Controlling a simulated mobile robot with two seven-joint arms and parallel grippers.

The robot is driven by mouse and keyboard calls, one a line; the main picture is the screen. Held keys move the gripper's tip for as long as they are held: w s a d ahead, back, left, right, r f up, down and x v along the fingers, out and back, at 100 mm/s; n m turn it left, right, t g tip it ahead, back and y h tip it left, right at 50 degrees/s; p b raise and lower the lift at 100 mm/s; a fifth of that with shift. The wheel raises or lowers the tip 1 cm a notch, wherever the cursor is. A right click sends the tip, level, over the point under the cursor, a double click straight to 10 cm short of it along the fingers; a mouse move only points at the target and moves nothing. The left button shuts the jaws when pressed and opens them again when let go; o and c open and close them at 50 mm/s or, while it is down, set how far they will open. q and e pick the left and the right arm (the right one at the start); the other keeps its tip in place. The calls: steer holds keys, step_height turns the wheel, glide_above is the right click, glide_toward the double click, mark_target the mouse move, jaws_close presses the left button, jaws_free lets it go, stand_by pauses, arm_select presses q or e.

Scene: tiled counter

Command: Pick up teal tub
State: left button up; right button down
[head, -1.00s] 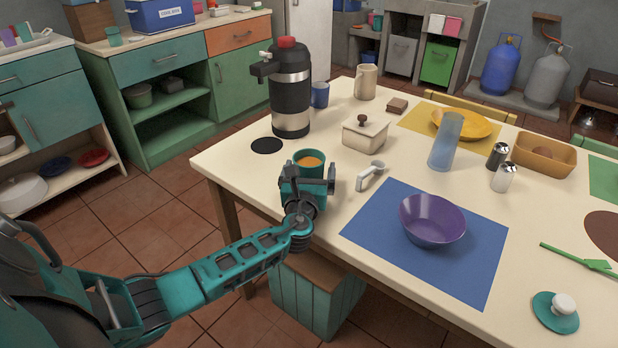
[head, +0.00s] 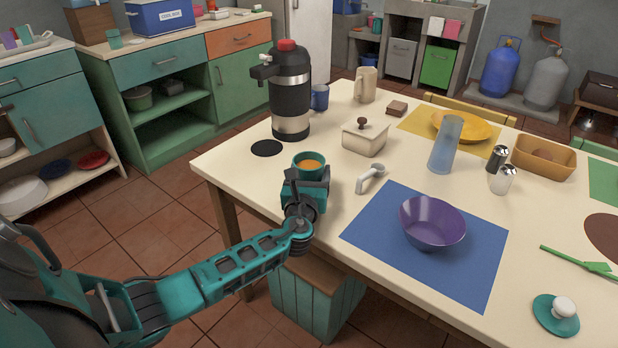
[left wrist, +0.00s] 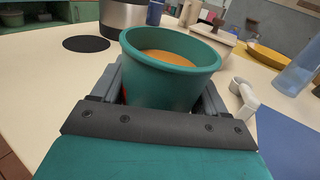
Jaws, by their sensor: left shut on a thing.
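The teal tub (head: 309,161) has orange-brown contents and stands upright near the left edge of the cream table. In the left wrist view the tub (left wrist: 168,88) fills the middle, its rim round and its orange contents (left wrist: 168,57) visible. My left gripper (head: 305,184) is shut on the tub, with a grey finger on either side of it. The fingers and front plate hide the tub's lower part, so I cannot tell whether its base touches the table. My right gripper is not in view.
A black and steel dispenser (head: 289,91) stands behind the tub, with a dark round mat (head: 267,147) at its foot. A white handled object (head: 370,178) lies just right of the tub. A lidded box (head: 364,139), blue placemat (head: 372,228) and purple bowl (head: 432,222) stand further right.

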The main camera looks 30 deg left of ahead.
arm_select(q)
steer(key=shift+r, duration=0.1)
